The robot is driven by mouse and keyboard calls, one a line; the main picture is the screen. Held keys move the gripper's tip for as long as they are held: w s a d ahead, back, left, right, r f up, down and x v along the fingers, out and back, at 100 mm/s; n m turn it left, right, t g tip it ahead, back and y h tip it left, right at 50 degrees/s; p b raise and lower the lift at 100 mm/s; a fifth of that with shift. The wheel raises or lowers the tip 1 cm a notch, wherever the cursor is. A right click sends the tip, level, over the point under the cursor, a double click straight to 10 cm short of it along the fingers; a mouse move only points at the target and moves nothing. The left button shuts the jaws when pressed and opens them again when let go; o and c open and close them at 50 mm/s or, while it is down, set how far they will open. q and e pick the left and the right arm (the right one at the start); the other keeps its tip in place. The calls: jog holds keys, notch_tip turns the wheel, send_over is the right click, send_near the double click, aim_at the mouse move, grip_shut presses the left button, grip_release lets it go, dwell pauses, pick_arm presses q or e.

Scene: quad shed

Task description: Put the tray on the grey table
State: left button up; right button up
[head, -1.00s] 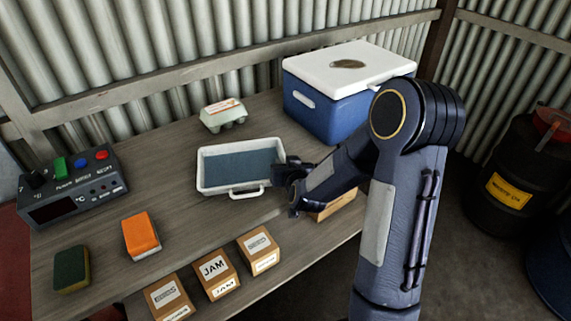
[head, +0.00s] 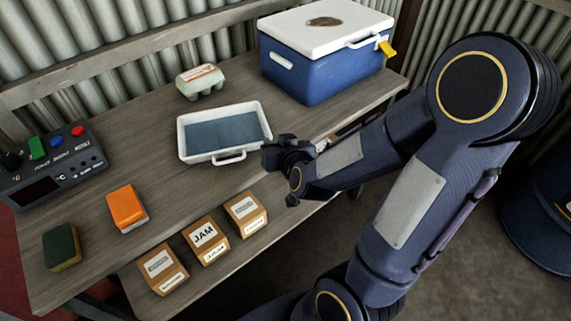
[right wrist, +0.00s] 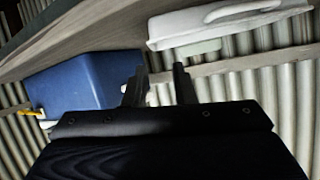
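The white tray (head: 222,158) with a blue-grey floor sits flat on the grey-brown wooden bench (head: 160,175). Its front handle faces me. In the right wrist view the tray's white side and handle (right wrist: 225,22) are at the upper right. My right gripper (head: 272,152) is close by the tray's right end in the head view. In the right wrist view its two fingers (right wrist: 160,80) are apart with nothing between them, beside the tray. My left gripper is not in view. I see no separate grey table.
A blue cooler with a white lid (head: 325,60) stands behind right, an egg carton (head: 200,80) behind the tray. An orange block (head: 127,208), a sponge (head: 62,247) and a control box (head: 50,165) are left.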

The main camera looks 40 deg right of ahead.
jog(key=s+a+r+n+g+y, duration=0.1)
jog(key=s+a+r+g+y, duration=0.1)
jog(key=s, duration=0.7)
jog(key=s+a+r+n+g+y, duration=0.1)
jog(key=s+a+g+y, duration=0.3)
jog(key=s, duration=0.6)
jog(key=a+r+g, duration=0.1)
jog(key=a, duration=0.1)
jog(key=shift+s+a+n+y, duration=0.3)
jog(key=shift+a+n, duration=0.1)
jog(key=shift+r, duration=0.15)
notch_tip(320, 180, up, 8)
jog(key=p, duration=0.8)
jog(key=shift+r+p, duration=0.25)
jog(key=shift+p, duration=0.05)
